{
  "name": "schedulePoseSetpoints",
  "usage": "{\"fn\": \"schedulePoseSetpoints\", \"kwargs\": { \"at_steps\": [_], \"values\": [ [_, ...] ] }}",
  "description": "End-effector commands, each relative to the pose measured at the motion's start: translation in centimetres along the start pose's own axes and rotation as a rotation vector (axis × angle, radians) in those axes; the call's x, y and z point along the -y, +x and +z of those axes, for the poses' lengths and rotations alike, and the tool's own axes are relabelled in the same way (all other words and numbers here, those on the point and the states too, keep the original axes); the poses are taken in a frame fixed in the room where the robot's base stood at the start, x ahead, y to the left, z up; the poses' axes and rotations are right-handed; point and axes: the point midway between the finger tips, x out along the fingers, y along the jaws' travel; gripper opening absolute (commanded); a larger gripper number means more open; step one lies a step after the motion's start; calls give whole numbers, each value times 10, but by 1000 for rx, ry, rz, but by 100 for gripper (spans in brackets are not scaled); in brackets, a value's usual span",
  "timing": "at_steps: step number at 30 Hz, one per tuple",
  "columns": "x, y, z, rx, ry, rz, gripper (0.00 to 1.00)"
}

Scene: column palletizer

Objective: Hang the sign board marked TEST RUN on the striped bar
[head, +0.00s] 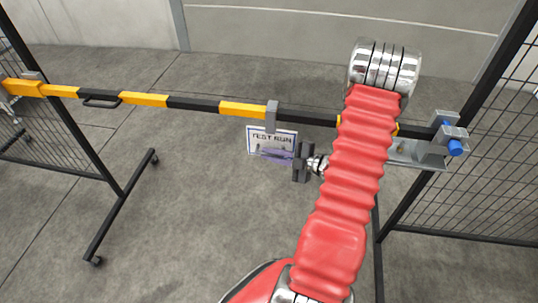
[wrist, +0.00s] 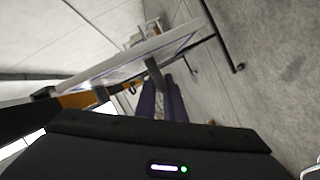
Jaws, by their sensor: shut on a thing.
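The white sign board (head: 272,135) marked TEST RUN is just below the striped bar (head: 195,104) in the head view, facing the camera. A grey bracket (head: 272,113) overlaps the bar right above the board; I cannot tell whether it bears the board's weight. My gripper (head: 280,155) is shut on the sign board at its lower part. In the wrist view the purple fingers (wrist: 161,100) reach to the board (wrist: 140,60), seen nearly edge-on. The bar (wrist: 82,99) shows there at left. My red arm hides part of the bar's right end.
A grey mount with blue knobs (head: 455,148) holds the bar's right end. Black mesh fence panels (head: 490,160) stand at both sides, and a fence foot (head: 122,205) rests on the floor at left. A black handle (head: 101,102) hangs from the bar. The concrete floor below is clear.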

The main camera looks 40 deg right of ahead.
Motion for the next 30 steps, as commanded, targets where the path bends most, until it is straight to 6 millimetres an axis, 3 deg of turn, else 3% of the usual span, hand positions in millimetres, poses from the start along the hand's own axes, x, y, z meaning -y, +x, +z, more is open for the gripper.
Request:
{"fn": "schedulePoseSetpoints", "kwargs": {
  "at_steps": [2,3,12,23,30],
  "values": [
    [0,0,0,0,0,1,0],
    [0,0,0,0,0,1,10],
    [0,0,0,0,0,0,31],
    [0,-3,0,0,1,0,31],
    [0,-25,1,3,1,2,31]
  ]
}}
